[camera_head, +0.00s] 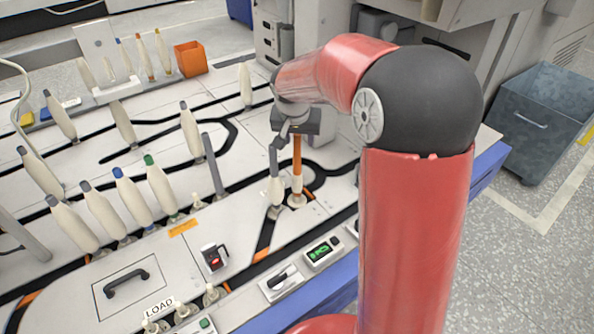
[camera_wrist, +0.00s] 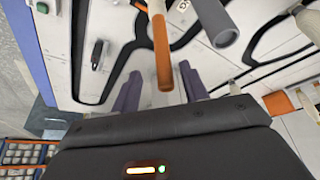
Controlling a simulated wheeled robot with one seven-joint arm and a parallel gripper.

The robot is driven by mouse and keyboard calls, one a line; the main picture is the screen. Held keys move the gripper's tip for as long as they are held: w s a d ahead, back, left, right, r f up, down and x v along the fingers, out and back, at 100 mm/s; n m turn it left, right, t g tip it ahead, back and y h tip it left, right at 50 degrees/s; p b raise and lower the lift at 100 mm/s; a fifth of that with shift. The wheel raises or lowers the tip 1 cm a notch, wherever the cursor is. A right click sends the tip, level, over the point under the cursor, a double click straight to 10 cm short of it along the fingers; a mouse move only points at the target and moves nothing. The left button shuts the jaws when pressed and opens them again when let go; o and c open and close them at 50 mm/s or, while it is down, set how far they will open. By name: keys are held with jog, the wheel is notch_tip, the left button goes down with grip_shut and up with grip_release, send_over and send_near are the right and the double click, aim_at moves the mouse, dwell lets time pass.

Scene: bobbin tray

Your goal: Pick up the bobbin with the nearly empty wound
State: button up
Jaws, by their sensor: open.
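A slim bobbin with a bare orange tube (camera_head: 297,160) stands upright on the machine deck, with only a little pale winding near its foot. In the wrist view its orange tube (camera_wrist: 161,50) shows between my two fingers, with its top end toward me. My gripper (camera_head: 297,134) is right above and around its top in the head view. The fingers (camera_wrist: 160,88) are apart, and I cannot tell whether either touches the tube.
Several full cream bobbins with blue, green and grey tips, such as the green-tipped one (camera_head: 161,188), stand to the left. An orange box (camera_head: 190,58) sits at the back. A grey bin (camera_head: 550,120) stands on the floor at right.

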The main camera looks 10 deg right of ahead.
aim_at(298, 146)
jog(key=x, duration=0.4)
jog(key=shift+w+a+f+b, duration=0.25)
jog(key=shift+a+f+b, duration=0.05)
jog(key=shift+b, duration=0.05)
jog(key=shift+c, duration=0.4)
grip_shut()
